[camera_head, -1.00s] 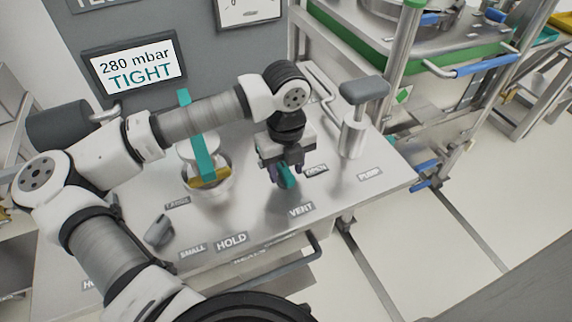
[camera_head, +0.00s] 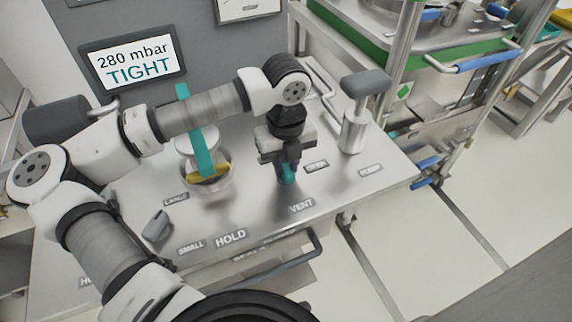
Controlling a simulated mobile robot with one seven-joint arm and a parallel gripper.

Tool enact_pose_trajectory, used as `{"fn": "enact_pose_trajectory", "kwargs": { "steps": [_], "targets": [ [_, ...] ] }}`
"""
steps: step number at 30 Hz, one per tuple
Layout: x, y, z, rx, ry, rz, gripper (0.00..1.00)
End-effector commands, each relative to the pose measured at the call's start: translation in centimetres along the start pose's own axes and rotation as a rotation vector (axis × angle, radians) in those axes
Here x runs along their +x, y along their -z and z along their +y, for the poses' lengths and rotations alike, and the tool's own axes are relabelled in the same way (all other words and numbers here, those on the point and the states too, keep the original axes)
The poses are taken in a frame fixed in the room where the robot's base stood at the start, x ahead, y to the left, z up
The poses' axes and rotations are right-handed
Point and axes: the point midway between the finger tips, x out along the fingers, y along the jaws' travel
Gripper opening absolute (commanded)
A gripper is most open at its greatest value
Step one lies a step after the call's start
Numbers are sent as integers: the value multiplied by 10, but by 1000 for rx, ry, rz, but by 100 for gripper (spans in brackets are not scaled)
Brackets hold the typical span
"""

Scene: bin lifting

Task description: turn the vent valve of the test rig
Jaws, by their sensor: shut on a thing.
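The test rig's steel top (camera_head: 330,198) carries a teal vent valve handle (camera_head: 287,176), small and mostly hidden by my gripper. It stands behind the VENT label (camera_head: 301,206) and left of the OPEN label (camera_head: 317,165). My gripper (camera_head: 286,172) points down and is shut on the vent valve handle. The handle's exact angle is hard to tell. The display (camera_head: 134,60) on the grey back panel reads 280 mbar TIGHT.
A teal clamp bar (camera_head: 197,140) over a round seat stands left of my gripper. A pump with a grey handle (camera_head: 366,83) stands to the right. A grey lever (camera_head: 157,226) is at front left. A green-edged steel cart (camera_head: 420,67) is behind right.

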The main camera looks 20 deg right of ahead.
Motion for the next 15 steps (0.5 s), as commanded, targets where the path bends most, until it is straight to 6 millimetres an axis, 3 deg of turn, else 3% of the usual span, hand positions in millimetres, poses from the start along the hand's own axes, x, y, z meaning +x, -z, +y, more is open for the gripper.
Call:
{"fn": "enact_pose_trajectory", "kwargs": {
  "steps": [15],
  "targets": [
    [6, 0, 0, 424, 0, -3, 0]
  ]
}}
